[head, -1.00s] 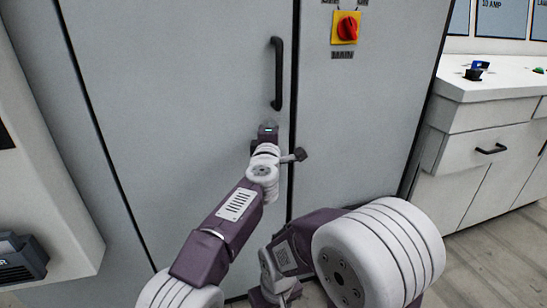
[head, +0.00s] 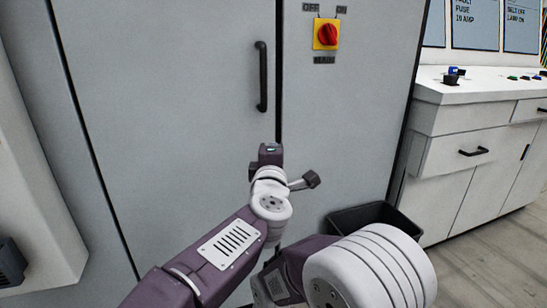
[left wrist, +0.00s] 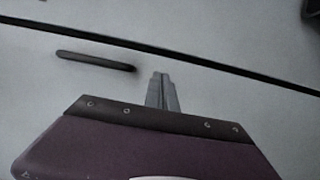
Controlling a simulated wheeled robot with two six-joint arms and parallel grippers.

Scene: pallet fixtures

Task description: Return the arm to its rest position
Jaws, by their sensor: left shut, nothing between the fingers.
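My left arm reaches up the middle of the head view, toward the front of a grey cabinet (head: 160,100). Its gripper end (head: 270,152) is below the cabinet's black vertical handle (head: 262,76) and apart from it in the picture. The fingertips are hidden in the head view. In the left wrist view the left gripper (left wrist: 161,80) is shut and empty, with the handle (left wrist: 95,61) off to the left of the fingers. The cabinet door appears closed. My right gripper is not in view.
A red rotary switch (head: 327,34) on a yellow plate sits on the cabinet's right panel. A dark bin (head: 345,218) stands on the floor at the cabinet's right. A white counter (head: 450,130) with drawers is farther right. Open floor (head: 480,260) shows at lower right.

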